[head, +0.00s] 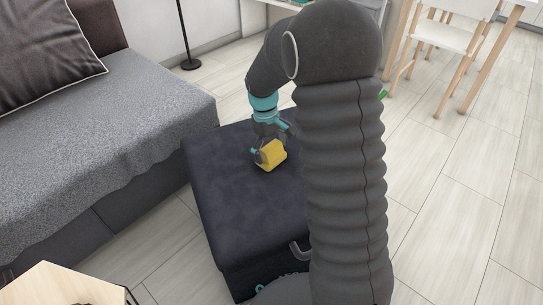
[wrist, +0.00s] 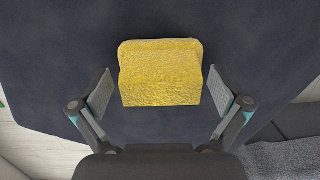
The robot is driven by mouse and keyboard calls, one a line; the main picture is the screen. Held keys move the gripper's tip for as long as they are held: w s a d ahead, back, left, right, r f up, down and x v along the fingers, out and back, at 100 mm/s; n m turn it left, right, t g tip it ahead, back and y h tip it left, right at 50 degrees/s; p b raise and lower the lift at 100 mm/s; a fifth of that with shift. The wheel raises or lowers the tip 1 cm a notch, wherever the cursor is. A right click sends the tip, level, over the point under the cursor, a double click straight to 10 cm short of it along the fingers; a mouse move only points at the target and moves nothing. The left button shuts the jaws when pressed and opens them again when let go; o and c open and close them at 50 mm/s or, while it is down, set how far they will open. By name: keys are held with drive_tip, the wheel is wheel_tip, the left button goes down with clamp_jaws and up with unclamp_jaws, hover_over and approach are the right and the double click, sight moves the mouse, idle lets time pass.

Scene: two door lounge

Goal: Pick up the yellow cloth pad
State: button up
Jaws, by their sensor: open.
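The yellow cloth pad (head: 272,155) rests on the dark ottoman (head: 240,200), near the ottoman's far side. In the wrist view the pad (wrist: 160,73) is a textured yellow block with a narrower far edge, between the two fingertips and a little ahead of them. My gripper (wrist: 160,93) is open, with a gap between each finger pad and the yellow pad's sides. In the head view my gripper (head: 266,150) is right at the pad, and my arm hides part of the ottoman's right side.
A grey sofa (head: 110,130) with a dark cushion (head: 45,45) stands left of the ottoman. A lamp stand (head: 189,62) is behind. A white chair (head: 445,40) and table are at the back right. A light wood table top (head: 60,287) is at the lower left. Floor on the right is clear.

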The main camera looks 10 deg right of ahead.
sight(274, 149)
drive_tip(key=shift+f, duration=0.8)
drive_tip(key=shift+c, duration=0.3)
drive_tip(key=c, duration=0.7)
drive_tip(key=shift+r, duration=0.15)
drive_tip(key=shift+r, duration=0.55)
drive_tip(key=r, duration=0.1)
drive_tip(key=s+r, duration=0.1)
drive_tip(key=r, duration=0.1)
drive_tip(key=shift+d+r, duration=0.15)
drive_tip(key=shift+r, duration=0.05)
drive_tip(key=s+d+r, duration=0.1)
drive_tip(key=s+r, duration=0.1)
drive_tip(key=s, duration=0.1)
drive_tip(key=s+d+r, duration=0.1)
drive_tip(key=s+r, duration=0.1)
drive_tip(key=s, duration=0.2)
drive_tip(key=s+r+p, duration=0.1)
drive_tip(key=s+r, duration=0.1)
drive_tip(key=s, duration=0.1)
drive_tip(key=shift+s+d+r, duration=0.15)
drive_tip(key=shift+s+d, duration=0.05)
drive_tip(key=shift+d, duration=0.2)
